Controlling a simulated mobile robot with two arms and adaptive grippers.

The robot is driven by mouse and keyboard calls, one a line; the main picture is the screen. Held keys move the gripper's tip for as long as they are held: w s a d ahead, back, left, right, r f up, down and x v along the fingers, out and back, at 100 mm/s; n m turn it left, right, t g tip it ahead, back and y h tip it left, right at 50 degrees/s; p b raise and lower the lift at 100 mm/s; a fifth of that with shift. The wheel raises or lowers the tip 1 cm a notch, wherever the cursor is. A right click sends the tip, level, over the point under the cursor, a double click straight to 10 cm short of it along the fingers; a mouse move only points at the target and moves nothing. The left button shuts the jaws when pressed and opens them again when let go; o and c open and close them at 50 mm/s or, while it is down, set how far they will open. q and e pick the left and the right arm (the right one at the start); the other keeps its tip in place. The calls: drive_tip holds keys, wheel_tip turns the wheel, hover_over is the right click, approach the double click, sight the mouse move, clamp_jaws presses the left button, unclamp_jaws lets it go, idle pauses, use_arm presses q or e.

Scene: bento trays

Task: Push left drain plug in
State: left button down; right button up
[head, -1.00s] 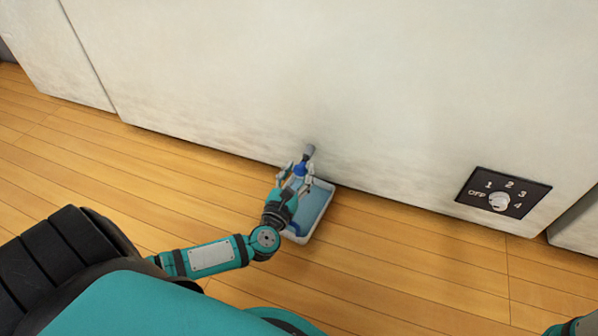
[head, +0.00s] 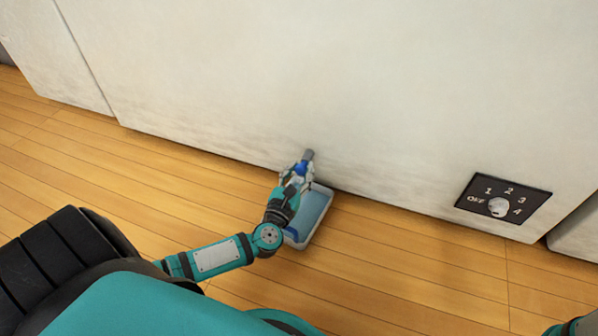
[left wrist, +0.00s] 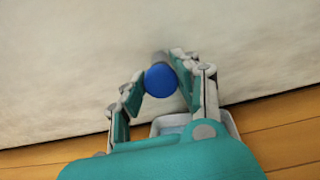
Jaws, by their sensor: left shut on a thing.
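The blue drain plug (head: 300,169) sits at the end of a short grey pipe (head: 309,154) that sticks out low from the off-white wall. In the left wrist view the plug (left wrist: 161,81) shows as a round blue face between the fingers, with the pipe (left wrist: 160,58) behind it. My left gripper (head: 297,172) is shut on the plug, with a finger on either side. It also shows in the left wrist view (left wrist: 159,76). Whether the plug is fully seated cannot be told. My right gripper is out of view.
A white-rimmed tray (head: 328,203) with a blue inside lies on the wooden floor (head: 400,230) under the pipe, against the wall. A black dial panel (head: 504,198) with a white knob is on the wall at the right. The floor around the tray is clear.

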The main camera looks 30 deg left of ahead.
use_arm(q)
drive_tip(key=c, duration=0.9)
unclamp_jaws()
drive_tip(key=v, duration=1.2)
